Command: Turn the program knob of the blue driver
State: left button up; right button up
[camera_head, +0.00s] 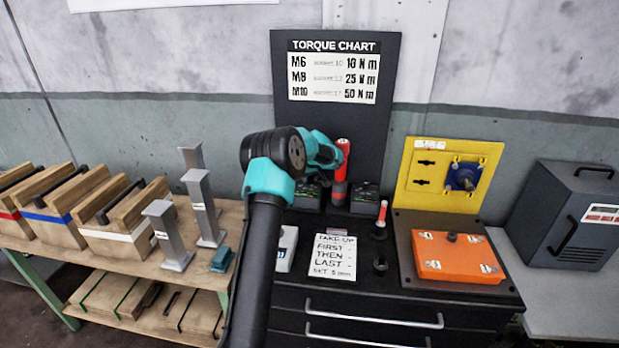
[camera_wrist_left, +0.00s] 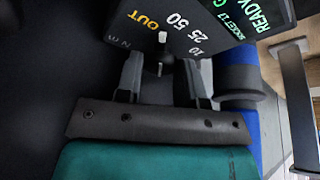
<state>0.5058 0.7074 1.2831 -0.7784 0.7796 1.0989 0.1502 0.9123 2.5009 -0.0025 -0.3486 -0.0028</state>
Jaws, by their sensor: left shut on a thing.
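In the left wrist view, my left gripper (camera_wrist_left: 160,78) is shut on the small program knob (camera_wrist_left: 161,52), whose pale tip shows between the fingers. The knob is on a dark panel (camera_wrist_left: 128,32) marked OUT, 50, 25 and 10; I cannot tell exactly which mark it points at. A green display (camera_wrist_left: 250,15) beside it reads READY and SOCKET 17. A blue body with a dark collar (camera_wrist_left: 240,85), seemingly the blue driver, stands right of the fingers. In the head view my left arm hides the blue driver and the fingertips. My right gripper is not in view.
A red driver (camera_head: 341,160) stands close right of my left wrist. A torque chart board (camera_head: 390,70) rises behind. A white note (camera_head: 335,257), an orange box (camera_head: 455,257) and a yellow panel (camera_head: 425,190) are to the right. Wooden crates (camera_head: 120,225) and grey posts stand left.

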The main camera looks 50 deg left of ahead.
pick_arm(q)
jog(key=o, duration=0.9)
jog(key=shift+r, duration=0.15)
jog(key=v, duration=1.7)
jog(key=shift+d, duration=0.2)
